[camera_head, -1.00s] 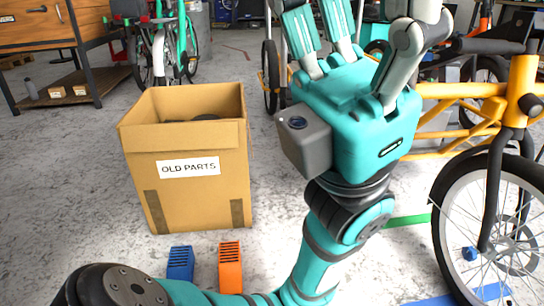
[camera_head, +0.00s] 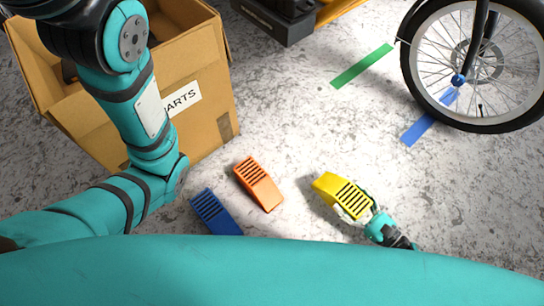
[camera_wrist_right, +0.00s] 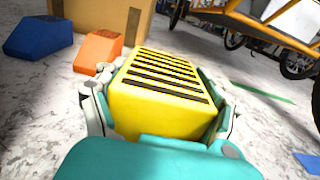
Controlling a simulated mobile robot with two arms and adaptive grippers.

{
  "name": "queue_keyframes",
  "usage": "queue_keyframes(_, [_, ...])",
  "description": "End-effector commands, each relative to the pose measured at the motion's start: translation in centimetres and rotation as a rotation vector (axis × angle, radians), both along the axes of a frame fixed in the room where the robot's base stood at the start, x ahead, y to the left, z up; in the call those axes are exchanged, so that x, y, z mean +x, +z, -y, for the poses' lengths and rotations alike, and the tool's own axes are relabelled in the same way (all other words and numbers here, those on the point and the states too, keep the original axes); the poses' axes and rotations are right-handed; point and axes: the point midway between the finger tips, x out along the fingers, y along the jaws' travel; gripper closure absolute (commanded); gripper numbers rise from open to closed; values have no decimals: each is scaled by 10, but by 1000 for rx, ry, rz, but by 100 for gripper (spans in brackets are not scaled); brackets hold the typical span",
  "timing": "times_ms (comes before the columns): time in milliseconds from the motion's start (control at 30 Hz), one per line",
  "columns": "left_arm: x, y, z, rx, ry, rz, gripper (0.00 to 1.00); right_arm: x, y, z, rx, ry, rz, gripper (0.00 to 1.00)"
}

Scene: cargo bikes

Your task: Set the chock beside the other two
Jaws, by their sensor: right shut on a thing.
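The yellow chock (camera_head: 338,190), a wedge with black slots, is held in my right gripper (camera_head: 356,207), whose fingers are shut on its sides. In the right wrist view the yellow chock (camera_wrist_right: 160,97) fills the space between the fingers of that gripper (camera_wrist_right: 160,112). It is low over the floor; I cannot tell whether it touches. The orange chock (camera_head: 259,184) and blue chock (camera_head: 215,212) lie side by side on the floor, left of the yellow one. They also show in the right wrist view, orange (camera_wrist_right: 97,50) and blue (camera_wrist_right: 38,37). My left gripper is out of view.
The cardboard box (camera_head: 205,130) of old parts stands behind the orange and blue chocks. My left arm passes over it. A bike wheel (camera_head: 480,65) is at upper right. Green tape (camera_head: 362,66) and blue tape (camera_head: 420,129) mark the floor. Bare floor separates the orange and yellow chocks.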

Motion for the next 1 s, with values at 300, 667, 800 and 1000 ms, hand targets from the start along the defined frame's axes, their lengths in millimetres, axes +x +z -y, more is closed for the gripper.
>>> queue_keyframes(300, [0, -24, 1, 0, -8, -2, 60, 39, -7, -28, 3, -2, 10, 83])
queue_keyframes(667, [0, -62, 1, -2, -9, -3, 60, 110, -14, -79, 3, -2, 8, 83])
queue_keyframes(800, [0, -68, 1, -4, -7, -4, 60, 125, -15, -90, 1, -3, 6, 83])
queue_keyframes(1000, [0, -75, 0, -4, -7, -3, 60, 129, -20, -93, 1, -3, 3, 83])
